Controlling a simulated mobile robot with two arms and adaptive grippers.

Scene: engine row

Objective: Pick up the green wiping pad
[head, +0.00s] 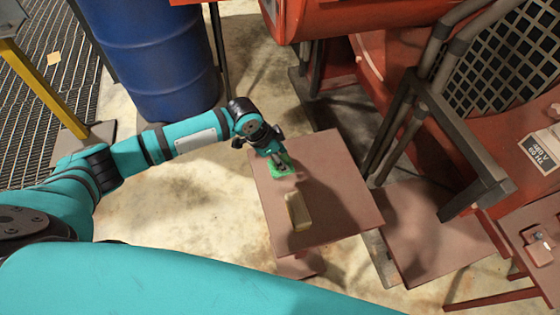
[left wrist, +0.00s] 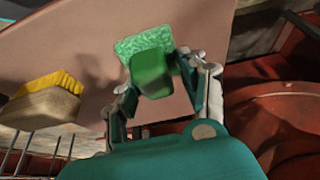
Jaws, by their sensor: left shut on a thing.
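The green wiping pad (left wrist: 152,72) has a textured light green sheet and a darker green block grip. In the left wrist view it sits between the two fingers of my left gripper (left wrist: 160,92), which is shut on the block. In the head view the gripper (head: 274,158) is at the left far part of the small brown table, with the green pad (head: 284,168) partly hidden under it. I cannot tell whether the pad touches the table top. My right gripper is not in view.
A brush with a wooden back and yellow bristles (left wrist: 45,98) lies on the brown table (head: 345,200); the brush also shows in the head view (head: 298,211). A blue barrel (head: 155,50) stands behind. Red machinery with dark railings (head: 455,140) borders the table's right.

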